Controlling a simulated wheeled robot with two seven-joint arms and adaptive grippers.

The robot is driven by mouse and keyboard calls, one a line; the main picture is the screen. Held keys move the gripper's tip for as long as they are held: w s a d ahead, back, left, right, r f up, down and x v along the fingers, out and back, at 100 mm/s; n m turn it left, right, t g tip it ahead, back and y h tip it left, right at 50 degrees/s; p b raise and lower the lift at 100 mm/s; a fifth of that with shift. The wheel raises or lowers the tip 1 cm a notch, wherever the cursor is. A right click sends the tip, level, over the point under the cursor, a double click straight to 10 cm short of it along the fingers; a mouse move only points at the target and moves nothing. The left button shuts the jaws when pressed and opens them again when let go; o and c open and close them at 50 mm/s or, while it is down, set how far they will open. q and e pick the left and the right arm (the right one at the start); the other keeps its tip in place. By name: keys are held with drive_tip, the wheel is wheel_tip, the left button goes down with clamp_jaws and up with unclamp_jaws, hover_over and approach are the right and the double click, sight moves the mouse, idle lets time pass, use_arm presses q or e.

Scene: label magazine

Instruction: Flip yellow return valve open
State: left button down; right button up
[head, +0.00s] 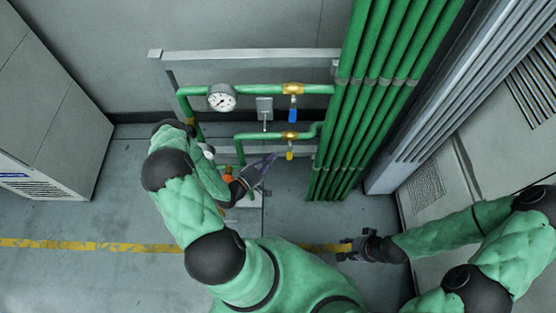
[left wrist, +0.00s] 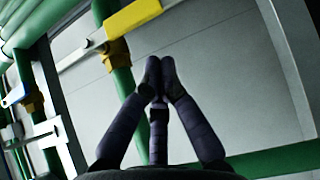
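The yellow return valve handle (head: 289,156) hangs down, crosswise to the lower green pipe (head: 258,136), below its brass valve body (head: 289,135). In the left wrist view the yellow handle (left wrist: 132,18) crosses its pipe at the top, beside the brass body (left wrist: 114,53). My left gripper (head: 271,160) is left of the handle and apart from it. In the left wrist view its fingertips (left wrist: 160,68) are together with nothing between them. My right gripper (head: 345,248) is low, away from the pipes; its fingers are too small to judge.
A blue-handled valve (head: 293,113) sits on the upper pipe, above the yellow one. A pressure gauge (head: 222,97) and a grey bracket plate (head: 264,106) are to the left. Vertical green pipes (head: 362,100) stand close on the right. An orange part (head: 228,174) is near my left forearm.

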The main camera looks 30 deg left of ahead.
sight(289, 155)
use_arm(q)
drive_tip(key=shift+w+d, duration=0.35)
drive_tip(key=shift+d, duration=0.3)
drive_tip(key=shift+w+d, duration=0.3)
drive_tip(key=shift+d, duration=0.3)
